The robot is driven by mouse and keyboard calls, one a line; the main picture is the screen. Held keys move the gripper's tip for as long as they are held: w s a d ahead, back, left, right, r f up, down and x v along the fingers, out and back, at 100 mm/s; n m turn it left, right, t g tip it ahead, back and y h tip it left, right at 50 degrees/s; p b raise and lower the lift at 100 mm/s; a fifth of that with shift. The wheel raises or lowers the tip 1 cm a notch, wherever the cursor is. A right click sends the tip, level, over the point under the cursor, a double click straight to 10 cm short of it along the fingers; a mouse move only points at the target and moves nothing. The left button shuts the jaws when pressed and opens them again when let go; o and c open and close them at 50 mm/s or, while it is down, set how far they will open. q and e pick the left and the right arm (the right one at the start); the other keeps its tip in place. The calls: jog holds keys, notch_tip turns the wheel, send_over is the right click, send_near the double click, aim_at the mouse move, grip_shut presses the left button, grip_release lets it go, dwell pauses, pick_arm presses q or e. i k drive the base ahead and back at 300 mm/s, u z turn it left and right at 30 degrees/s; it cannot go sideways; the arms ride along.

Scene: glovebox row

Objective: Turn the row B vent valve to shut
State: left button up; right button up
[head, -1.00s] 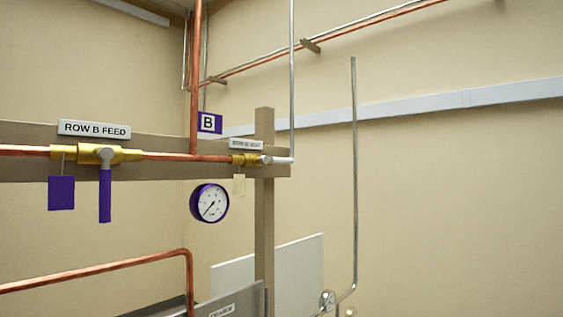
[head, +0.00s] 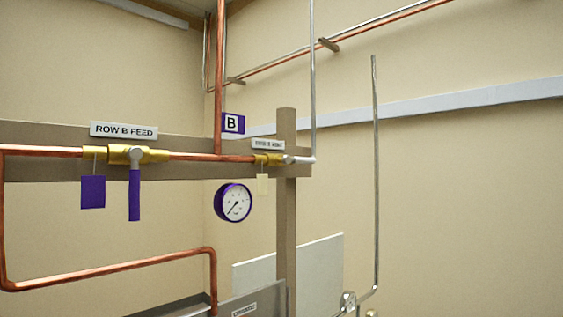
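The row B vent valve (head: 268,160) is a small brass body on the wooden rail, under a small white label (head: 268,145) whose print is too small to read surely. A pale grey pipe or handle end (head: 302,160) lies level at its right; I cannot tell where a handle ends and pipe begins. A cream tag (head: 262,184) hangs below it. To the left is the brass row B feed valve (head: 122,154) with a purple handle (head: 134,196) pointing down and a purple tag (head: 93,192). Neither of my grippers is in view.
The feed label (head: 124,131) and a B sign (head: 233,123) mark the rail (head: 45,141). A purple-rimmed gauge (head: 233,203) hangs below. A wooden post (head: 286,225) and grey pipe (head: 376,180) stand right. A copper pipe (head: 110,270) runs low left. The right wall is mostly bare.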

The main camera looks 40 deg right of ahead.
aim_at(286, 160)
jog(key=u, duration=0.9)
jog(key=k, duration=0.9)
jog(key=z, duration=0.9)
jog(key=i, duration=0.5)
